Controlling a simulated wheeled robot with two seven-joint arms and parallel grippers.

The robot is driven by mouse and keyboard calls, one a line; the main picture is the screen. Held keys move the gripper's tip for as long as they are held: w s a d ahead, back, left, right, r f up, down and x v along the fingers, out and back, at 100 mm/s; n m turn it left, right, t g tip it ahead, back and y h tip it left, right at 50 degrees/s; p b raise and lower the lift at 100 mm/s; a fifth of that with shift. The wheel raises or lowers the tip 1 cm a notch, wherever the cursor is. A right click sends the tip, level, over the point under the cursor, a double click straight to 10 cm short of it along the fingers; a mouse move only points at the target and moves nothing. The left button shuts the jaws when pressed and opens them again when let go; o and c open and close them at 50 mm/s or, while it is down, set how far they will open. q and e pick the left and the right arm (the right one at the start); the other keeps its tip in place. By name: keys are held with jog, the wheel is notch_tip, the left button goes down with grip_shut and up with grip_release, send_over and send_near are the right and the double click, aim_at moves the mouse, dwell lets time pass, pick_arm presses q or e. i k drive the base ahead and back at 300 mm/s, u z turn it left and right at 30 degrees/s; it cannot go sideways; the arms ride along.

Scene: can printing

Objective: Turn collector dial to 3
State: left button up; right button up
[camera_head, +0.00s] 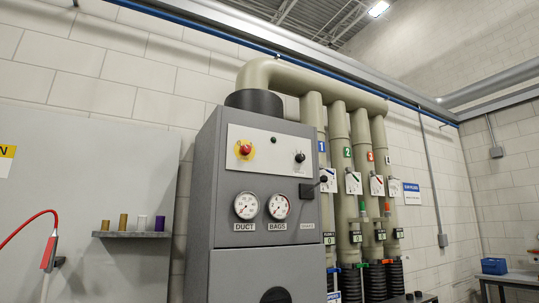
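A grey collector cabinet (209,180) stands in the middle of the view. Its upper white panel (270,172) carries a red button on a yellow disc (245,149) at the left. A small black dial knob (299,157) sits on the right of that panel. The marks around the knob are too small to read, so I cannot tell its setting. Neither of my grippers shows in this view.
Two round gauges, DUCT (246,205) and BAGS (279,206), sit below the panel. A dark lever (312,187) sticks out at the cabinet's right edge. Beige pipes (340,130) with numbered tags stand to the right. A small shelf (132,234) is at the left.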

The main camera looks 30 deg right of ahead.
aim_at(299, 157)
jog(key=z, duration=0.4)
jog(key=k, duration=0.55)
jog(key=z, duration=1.05)
jog(key=k, duration=0.8)
jog(key=z, duration=0.95)
jog(key=i, duration=1.65)
jog(key=z, duration=0.15)
jog(key=i, duration=2.3)
jog(key=u, duration=0.65)
jog(key=i, duration=1.1)
jog(key=u, duration=1.7)
jog(key=i, duration=1.1)
jog(key=u, duration=0.8)
